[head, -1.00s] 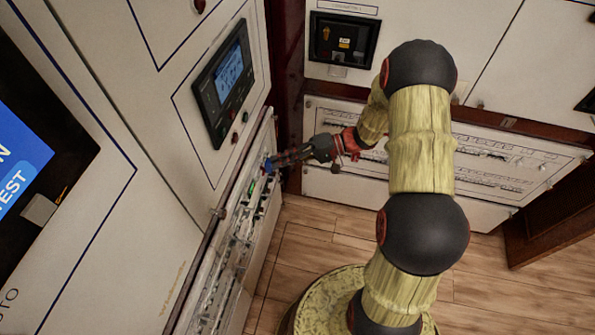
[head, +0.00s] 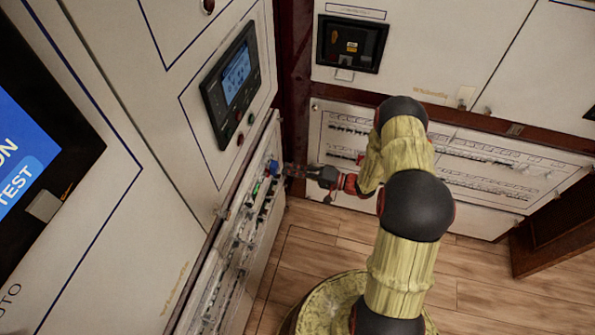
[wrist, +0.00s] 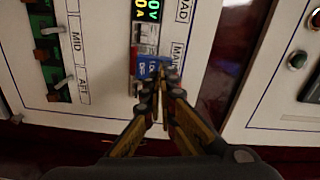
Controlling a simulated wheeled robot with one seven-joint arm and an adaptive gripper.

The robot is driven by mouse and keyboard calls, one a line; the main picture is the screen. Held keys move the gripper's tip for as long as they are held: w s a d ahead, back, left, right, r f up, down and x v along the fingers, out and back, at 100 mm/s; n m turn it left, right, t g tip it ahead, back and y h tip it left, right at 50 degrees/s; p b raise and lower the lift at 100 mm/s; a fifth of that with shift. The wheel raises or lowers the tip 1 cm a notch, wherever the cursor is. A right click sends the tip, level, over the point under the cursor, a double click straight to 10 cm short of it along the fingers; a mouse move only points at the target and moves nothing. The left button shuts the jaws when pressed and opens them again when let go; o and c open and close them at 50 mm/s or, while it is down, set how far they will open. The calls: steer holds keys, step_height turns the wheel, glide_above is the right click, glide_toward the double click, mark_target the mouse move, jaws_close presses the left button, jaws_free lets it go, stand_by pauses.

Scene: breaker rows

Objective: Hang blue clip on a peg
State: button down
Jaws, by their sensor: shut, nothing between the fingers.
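The blue clip (head: 274,167) sits at the upper far end of the breaker panel on the left cabinet. In the wrist view the blue clip (wrist: 149,69) has white lettering and lies against a white breaker beside a lit green and amber readout. My gripper (head: 288,171) is in front of the panel, just right of the clip. In the wrist view my gripper (wrist: 168,78) is shut and empty, its fingertips overlapping the clip's right edge. I cannot tell whether they touch it. I cannot make out a peg in either view.
The breaker panel (head: 226,262) has several switches with small levers. A control display (head: 236,70) is above it. A second breaker panel (head: 480,165) is on the back wall. Wooden floor (head: 480,290) is open at the lower right.

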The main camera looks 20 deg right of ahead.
steer(key=shift+w+a, duration=0.4)
steer(key=shift+a, duration=0.2)
steer(key=shift+w+a, duration=0.4)
steer(key=shift+a, duration=0.1)
stand_by(0.4)
steer(key=shift+s+d, duration=0.1)
steer(key=shift+d, duration=0.05)
steer(key=v, duration=1.4)
steer(key=shift+b, duration=0.3)
steer(key=shift+s+d, duration=0.1)
steer(key=shift+d, duration=0.05)
